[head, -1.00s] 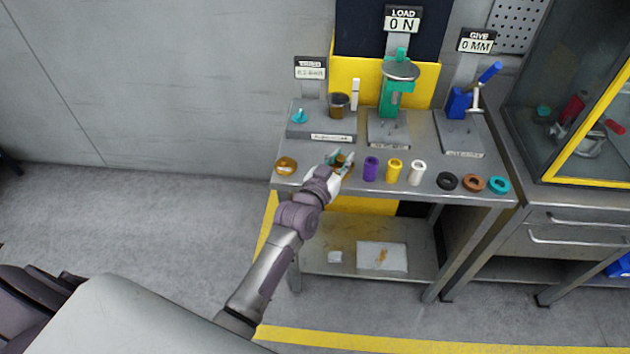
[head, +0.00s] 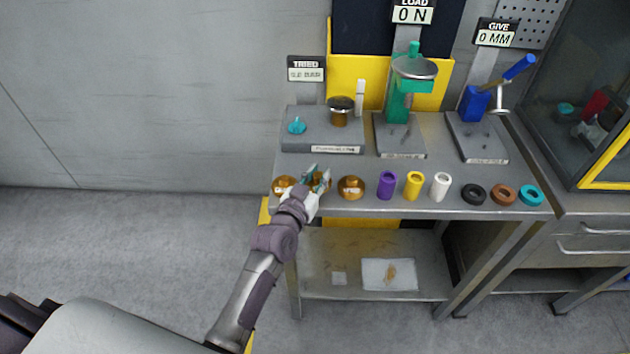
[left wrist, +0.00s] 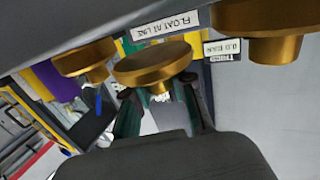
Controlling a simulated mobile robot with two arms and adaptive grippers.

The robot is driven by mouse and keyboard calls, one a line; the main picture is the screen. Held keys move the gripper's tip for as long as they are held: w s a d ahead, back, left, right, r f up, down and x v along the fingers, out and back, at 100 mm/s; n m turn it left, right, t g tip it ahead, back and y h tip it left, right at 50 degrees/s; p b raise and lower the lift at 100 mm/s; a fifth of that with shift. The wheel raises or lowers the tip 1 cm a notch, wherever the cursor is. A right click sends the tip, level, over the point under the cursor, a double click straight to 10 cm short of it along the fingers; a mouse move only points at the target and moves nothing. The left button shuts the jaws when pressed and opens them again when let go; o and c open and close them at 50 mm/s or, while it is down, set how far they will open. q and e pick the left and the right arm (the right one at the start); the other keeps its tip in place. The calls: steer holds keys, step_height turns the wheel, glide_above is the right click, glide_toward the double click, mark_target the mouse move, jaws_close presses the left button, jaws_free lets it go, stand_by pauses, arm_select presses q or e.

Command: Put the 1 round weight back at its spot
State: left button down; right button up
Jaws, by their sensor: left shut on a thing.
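My left gripper (head: 316,178) is shut on a round brass weight (head: 323,184) at the front left of the bench. In the left wrist view this weight (left wrist: 152,64) sits between the teal fingers (left wrist: 160,110). A second brass weight (head: 284,185) is just left of the gripper, and a third (head: 351,187) stands to its right. Both also show in the left wrist view, one at the right (left wrist: 262,32) and one at the left (left wrist: 84,58). Whether the held weight touches the bench cannot be told. My right gripper is not in view.
Behind stands a grey base (head: 310,135) with a teal knob (head: 297,126) and a dark-topped brass post (head: 340,111). Purple (head: 387,186), yellow (head: 414,186) and white (head: 440,187) cylinders and several rings line the front right. Green (head: 398,100) and blue (head: 474,105) devices stand behind.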

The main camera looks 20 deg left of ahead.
arm_select(q)
step_height(320, 180, down, 2)
steer(key=shift+s+d+b, duration=0.1)
steer(key=shift+b, duration=0.35)
steer(key=shift+w+f, duration=0.15)
steer(key=shift+w, duration=0.05)
steer(key=shift+w+a, duration=0.2)
steer(key=shift+s, duration=0.15)
steer(key=shift+f, duration=0.1)
steer(key=c, duration=1.3)
jaws_free()
steer(key=shift+s, duration=0.1)
steer(key=o, duration=0.3)
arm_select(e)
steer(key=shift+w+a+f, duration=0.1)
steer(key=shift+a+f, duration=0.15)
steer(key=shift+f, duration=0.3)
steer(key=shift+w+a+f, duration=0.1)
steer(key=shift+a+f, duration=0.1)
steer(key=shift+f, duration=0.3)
